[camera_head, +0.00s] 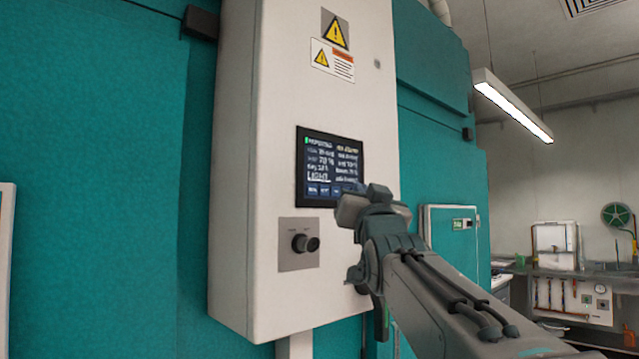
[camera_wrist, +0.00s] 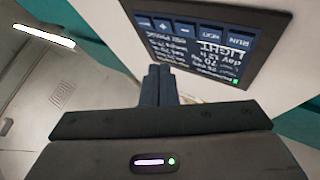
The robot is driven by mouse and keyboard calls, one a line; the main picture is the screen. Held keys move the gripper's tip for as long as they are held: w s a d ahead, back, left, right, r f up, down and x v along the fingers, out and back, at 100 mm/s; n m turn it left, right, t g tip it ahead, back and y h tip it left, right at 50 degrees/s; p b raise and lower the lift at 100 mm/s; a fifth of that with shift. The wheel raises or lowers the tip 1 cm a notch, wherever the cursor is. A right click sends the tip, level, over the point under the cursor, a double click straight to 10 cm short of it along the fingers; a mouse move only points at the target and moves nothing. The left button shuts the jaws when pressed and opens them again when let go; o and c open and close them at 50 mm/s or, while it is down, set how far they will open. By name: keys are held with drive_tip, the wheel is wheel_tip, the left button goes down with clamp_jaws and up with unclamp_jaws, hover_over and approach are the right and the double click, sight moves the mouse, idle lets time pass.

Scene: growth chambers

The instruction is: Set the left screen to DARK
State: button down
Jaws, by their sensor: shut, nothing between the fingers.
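A dark screen (camera_head: 328,168) is set in the front of the pale cabinet, with small text lines and a larger line reading LIGHT. In the wrist view the screen (camera_wrist: 212,50) appears upside down, with a row of blue buttons (camera_wrist: 188,30) including RUN, NEXT, minus and plus. My gripper (camera_wrist: 159,72) is shut and empty, its fingertips just below the screen's edge in that picture. In the head view my gripper (camera_head: 373,203) covers the screen's lower right corner. Whether the fingertips touch the panel cannot be told.
A black knob (camera_head: 304,243) on a grey plate sits below the screen. Warning labels (camera_head: 334,46) are above it. A teal door (camera_head: 450,245) with a small green display (camera_head: 463,224) is farther right. A bench with equipment stands at the far right.

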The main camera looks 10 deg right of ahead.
sight(335, 192)
drive_tip(key=shift+w+a+p, duration=0.3)
drive_tip(key=shift+w+a, duration=0.2)
drive_tip(key=shift+w, duration=0.2)
drive_tip(key=shift+w+a+p, duration=0.3)
drive_tip(key=shift+w+a, duration=0.15)
drive_tip(key=shift+w, duration=0.2)
drive_tip(key=shift+w+a, duration=0.1)
idle(1.1)
drive_tip(key=shift+w+a, duration=0.15)
drive_tip(key=shift+w, duration=0.1)
drive_tip(key=shift+w+a+p, duration=0.15)
drive_tip(key=shift+w+p, duration=0.1)
drive_tip(key=shift+p, duration=0.2)
idle(0.5)
drive_tip(key=shift+s+f, duration=0.1)
drive_tip(key=shift+s+f+b, duration=0.1)
drive_tip(key=shift+s+b, duration=0.15)
drive_tip(key=shift+b, duration=0.4)
drive_tip(key=shift+s+d+r+b, duration=0.2)
drive_tip(key=shift+s+d+b, duration=0.1)
drive_tip(key=shift+d, duration=0.1)
